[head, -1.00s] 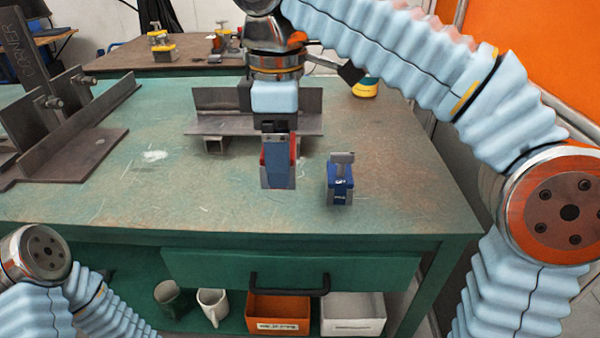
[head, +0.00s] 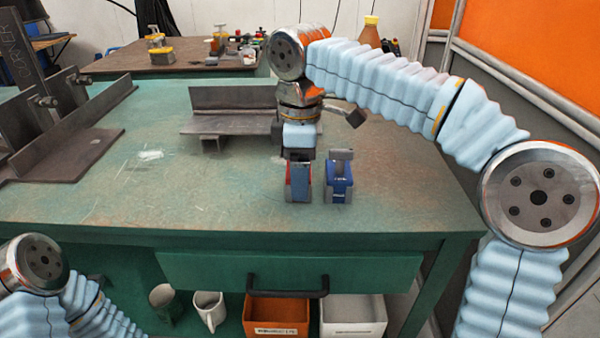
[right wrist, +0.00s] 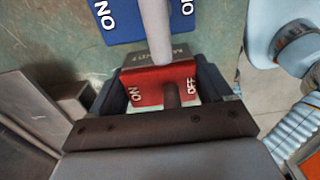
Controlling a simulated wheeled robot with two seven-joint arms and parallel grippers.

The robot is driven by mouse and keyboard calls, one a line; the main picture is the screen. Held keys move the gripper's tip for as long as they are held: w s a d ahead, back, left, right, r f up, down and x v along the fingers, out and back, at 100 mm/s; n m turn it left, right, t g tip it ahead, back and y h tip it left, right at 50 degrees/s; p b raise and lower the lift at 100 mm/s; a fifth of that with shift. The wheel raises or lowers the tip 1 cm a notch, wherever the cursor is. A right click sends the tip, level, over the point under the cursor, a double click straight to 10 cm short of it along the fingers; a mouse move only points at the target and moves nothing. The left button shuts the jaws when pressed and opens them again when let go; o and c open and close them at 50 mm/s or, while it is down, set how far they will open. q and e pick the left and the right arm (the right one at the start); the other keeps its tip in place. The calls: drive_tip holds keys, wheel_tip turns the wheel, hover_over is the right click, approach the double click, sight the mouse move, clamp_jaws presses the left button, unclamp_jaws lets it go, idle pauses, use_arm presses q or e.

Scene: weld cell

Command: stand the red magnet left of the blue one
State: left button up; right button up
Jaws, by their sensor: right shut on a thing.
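The blue magnet (head: 338,188) stands upright on the green bench, with a grey top. In the right wrist view its blue face (right wrist: 122,24) with ON lettering shows at the top. My right gripper (head: 299,188) points down just left of it, shut on the red magnet (head: 288,190), which is mostly hidden behind the fingers. In the right wrist view the red magnet (right wrist: 146,92) with ON and OFF lettering sits between the fingers. Its foot looks level with the blue one's; I cannot tell whether it touches the bench. My left gripper is out of view.
A steel angle piece (head: 230,98) lies behind the magnets, close to my right arm. A larger steel fixture (head: 70,150) stands at the left. The bench top (head: 200,200) is clear at the front. Bins and mugs sit below the drawer (head: 200,270).

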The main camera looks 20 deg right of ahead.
idle(0.3)
drive_tip(key=o, duration=1.8)
drive_tip(key=shift+o, duration=0.2)
wheel_tip(320, 180, up, 12)
drive_tip(key=p, duration=0.4)
drive_tip(key=shift+r, duration=0.1)
